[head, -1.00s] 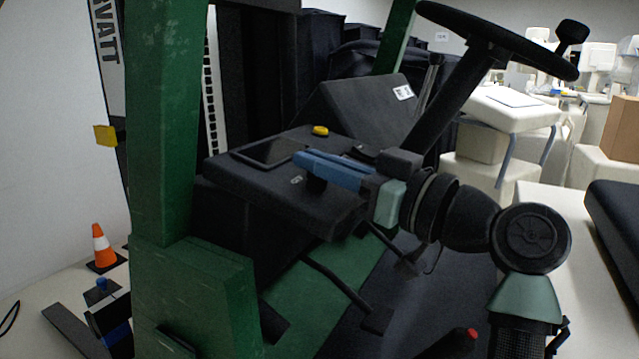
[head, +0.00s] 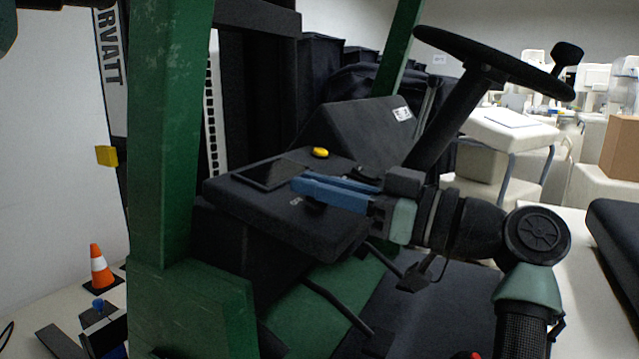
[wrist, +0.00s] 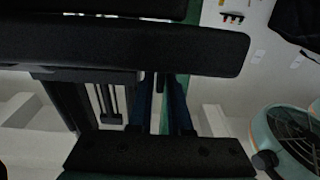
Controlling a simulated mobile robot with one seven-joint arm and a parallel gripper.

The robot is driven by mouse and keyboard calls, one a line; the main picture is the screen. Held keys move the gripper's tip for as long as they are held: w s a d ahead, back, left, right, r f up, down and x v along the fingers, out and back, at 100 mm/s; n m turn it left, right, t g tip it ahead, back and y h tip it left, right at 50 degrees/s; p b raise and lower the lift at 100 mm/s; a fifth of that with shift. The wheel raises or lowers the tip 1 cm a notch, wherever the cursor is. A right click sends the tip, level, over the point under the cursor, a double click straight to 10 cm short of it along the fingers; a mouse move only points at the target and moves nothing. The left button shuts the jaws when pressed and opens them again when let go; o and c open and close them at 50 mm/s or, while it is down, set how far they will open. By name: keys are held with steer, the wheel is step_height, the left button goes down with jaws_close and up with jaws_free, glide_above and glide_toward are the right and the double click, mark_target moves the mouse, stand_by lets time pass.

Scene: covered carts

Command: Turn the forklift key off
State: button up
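The forklift's black console (head: 285,230) carries a flat dark panel, a yellow button (head: 320,153) and small white marks. A small black knob, likely the key (head: 315,208), is mostly hidden under my near finger, so its angle cannot be read. My gripper (head: 300,187) has blue fingers reaching left over the console at the knob; contact cannot be told. In the wrist view its two fingers (wrist: 163,105) stand apart with green showing between them. The key cannot be made out there.
The steering wheel (head: 495,62) and its column rise right of the console, above my wrist. A green post (head: 170,130) stands left. Levers hang below the console near my gripper. A cone (head: 100,265) is on the floor at left.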

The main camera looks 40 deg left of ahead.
steer(key=shift+o, duration=1.4)
steer(key=shift+d, duration=0.1)
steer(key=v, duration=1.2)
steer(key=shift+d, duration=0.4)
